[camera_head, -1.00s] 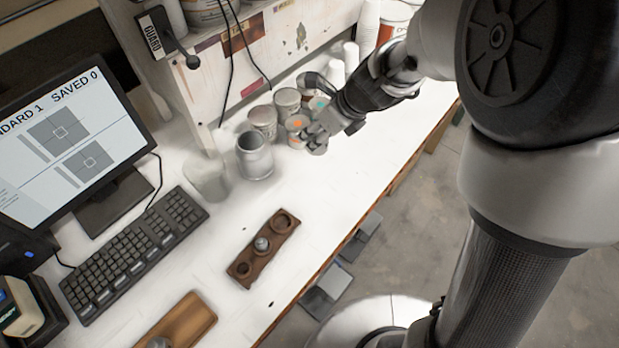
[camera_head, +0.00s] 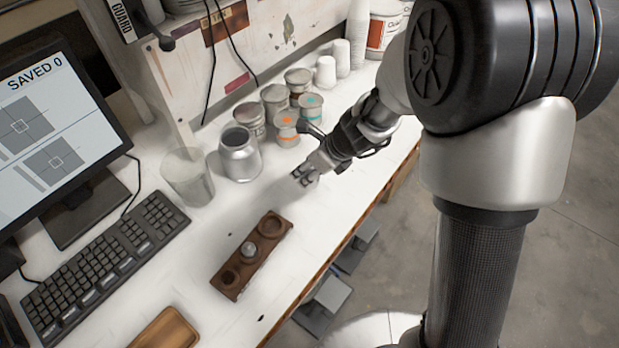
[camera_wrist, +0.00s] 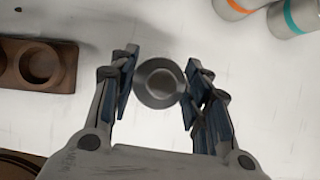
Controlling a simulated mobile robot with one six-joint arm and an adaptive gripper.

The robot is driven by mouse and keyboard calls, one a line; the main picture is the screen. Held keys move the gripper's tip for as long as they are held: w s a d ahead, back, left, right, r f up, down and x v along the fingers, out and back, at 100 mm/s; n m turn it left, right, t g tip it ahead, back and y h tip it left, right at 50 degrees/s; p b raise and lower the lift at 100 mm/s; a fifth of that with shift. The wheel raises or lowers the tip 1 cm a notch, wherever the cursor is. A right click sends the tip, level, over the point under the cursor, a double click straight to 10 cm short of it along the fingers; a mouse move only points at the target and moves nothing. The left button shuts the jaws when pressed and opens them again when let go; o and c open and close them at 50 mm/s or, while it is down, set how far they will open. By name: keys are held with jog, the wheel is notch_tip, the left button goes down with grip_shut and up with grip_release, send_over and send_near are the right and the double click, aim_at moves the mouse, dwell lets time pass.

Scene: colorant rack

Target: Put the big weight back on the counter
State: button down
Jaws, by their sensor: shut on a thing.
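My gripper (camera_head: 304,177) is over the white counter (camera_head: 335,205), in front of the cans. In the wrist view, my gripper (camera_wrist: 160,82) is shut on the big weight (camera_wrist: 160,83), a round grey metal piece seen from above between the two fingers. In the head view the fingers mostly hide the weight. I cannot tell how high it is over the counter. A dark wooden weight block (camera_head: 228,262) lies to the lower left, with a small weight (camera_head: 249,250) in its middle well. Its large end well is empty. The block (camera_wrist: 68,66) also shows at the wrist view's left.
Orange-banded (camera_head: 287,128) and teal-banded (camera_head: 311,106) cans, an open metal can (camera_head: 240,158) and a clear cup (camera_head: 188,178) stand behind my gripper. A keyboard (camera_head: 105,265) and monitor (camera_head: 55,130) are left. The counter between block and cans is clear.

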jog(key=shift+f+b, duration=0.7)
jog(key=shift+f, duration=0.7)
jog(key=shift+f, duration=0.2)
jog(key=c, duration=0.9)
grip_release()
jog(key=shift+o, duration=0.2)
jog(key=shift+r, duration=0.3)
jog(key=p+v, duration=0.5)
jog(key=v, duration=0.6)
jog(key=shift+s+d+r+p, duration=0.15)
jog(key=shift+s+r+p, duration=0.1)
jog(key=shift+r+p, duration=0.05)
